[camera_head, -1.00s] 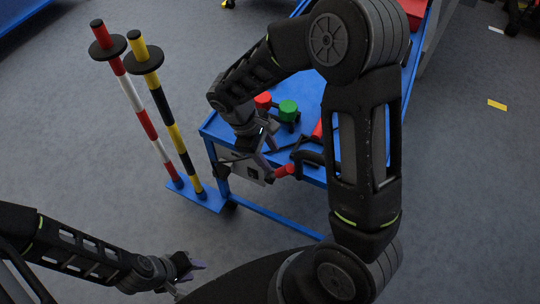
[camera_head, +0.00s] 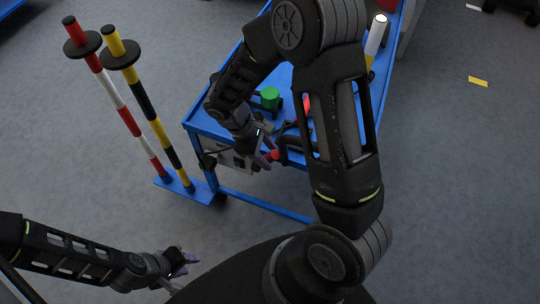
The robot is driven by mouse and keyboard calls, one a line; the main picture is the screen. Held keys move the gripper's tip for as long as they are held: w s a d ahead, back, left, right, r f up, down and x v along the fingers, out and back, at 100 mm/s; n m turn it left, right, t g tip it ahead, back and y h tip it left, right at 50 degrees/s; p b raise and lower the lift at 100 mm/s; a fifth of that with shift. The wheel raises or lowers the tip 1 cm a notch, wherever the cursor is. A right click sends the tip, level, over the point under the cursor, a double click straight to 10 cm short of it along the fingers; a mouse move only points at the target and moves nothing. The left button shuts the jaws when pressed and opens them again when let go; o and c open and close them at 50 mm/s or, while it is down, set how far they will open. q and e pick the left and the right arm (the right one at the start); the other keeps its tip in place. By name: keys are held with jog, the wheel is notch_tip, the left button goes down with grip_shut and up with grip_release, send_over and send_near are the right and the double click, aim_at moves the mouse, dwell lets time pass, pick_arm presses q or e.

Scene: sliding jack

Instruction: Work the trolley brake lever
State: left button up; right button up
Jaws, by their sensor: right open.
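The blue trolley (camera_head: 262,201) stands in the middle of the view. A grey box (camera_head: 226,157) is fixed at its near left corner. A lever with a red grip (camera_head: 273,155) and a dark arm sticks out beside the box at the near edge. My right gripper (camera_head: 268,152) is open at the red grip, its fingertips close to it. I cannot tell whether they touch it or stand on both sides. My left gripper (camera_head: 182,265) is low at the left, away from the trolley. Its small fingers do not show clearly whether they are apart.
A red-and-white pole (camera_head: 114,92) and a black-and-yellow pole (camera_head: 146,107) stand on a blue base (camera_head: 188,190) left of the trolley. A green knob (camera_head: 269,97) is on the trolley top. A white-topped post (camera_head: 376,35) shows behind my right arm.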

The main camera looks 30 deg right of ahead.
jog(key=shift+x, duration=1.05)
jog(key=shift+c, duration=0.4)
grip_shut()
